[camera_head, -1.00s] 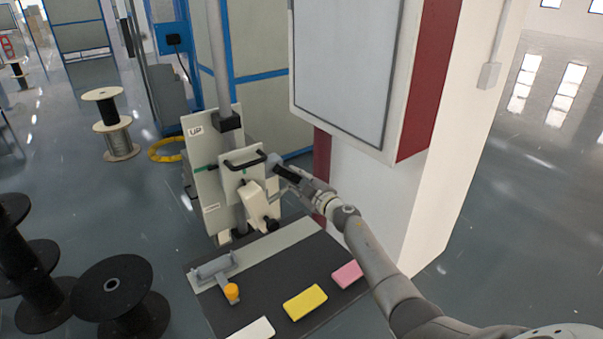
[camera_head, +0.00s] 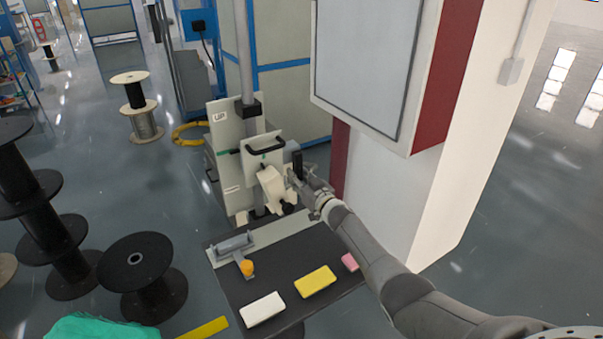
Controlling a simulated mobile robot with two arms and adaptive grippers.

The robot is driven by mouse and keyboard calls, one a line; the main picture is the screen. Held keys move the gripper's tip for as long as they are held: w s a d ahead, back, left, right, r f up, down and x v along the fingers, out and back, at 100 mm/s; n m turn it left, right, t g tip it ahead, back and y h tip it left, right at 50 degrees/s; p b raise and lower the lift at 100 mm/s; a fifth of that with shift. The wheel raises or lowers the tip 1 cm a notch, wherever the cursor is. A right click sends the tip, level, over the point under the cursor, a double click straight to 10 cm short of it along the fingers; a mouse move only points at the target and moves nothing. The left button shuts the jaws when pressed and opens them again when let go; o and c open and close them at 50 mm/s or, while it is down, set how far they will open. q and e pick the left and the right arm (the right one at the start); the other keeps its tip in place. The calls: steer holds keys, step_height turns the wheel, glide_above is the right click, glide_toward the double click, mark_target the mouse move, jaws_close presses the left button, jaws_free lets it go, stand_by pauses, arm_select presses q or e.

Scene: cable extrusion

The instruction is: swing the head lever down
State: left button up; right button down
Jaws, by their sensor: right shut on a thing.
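The machine head, a pale block with a black bow handle (camera_head: 266,150) on top, sits on a grey upright post beside a white plate marked "UP" at its top. A pale arm (camera_head: 271,186) with a black knob hangs from its front. At the head's right side is the head lever, its dark grip (camera_head: 297,164) standing roughly upright. My right gripper (camera_head: 299,180) is shut at this lever, reaching in from the lower right. Its fingers are small and partly hidden against the head. My left gripper is out of view.
Below the head is a dark bench (camera_head: 262,284) with white, yellow and pink blocks and an orange-capped part. Black cable reels (camera_head: 143,277) stand on the left floor.

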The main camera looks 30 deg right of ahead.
steer(key=shift+a+f+m, duration=0.1)
steer(key=shift+a+m, duration=0.1)
steer(key=shift+m, duration=0.2)
steer(key=c, duration=1.2)
jaws_free()
steer(key=s, duration=1.2)
steer(key=shift+d, duration=0.45)
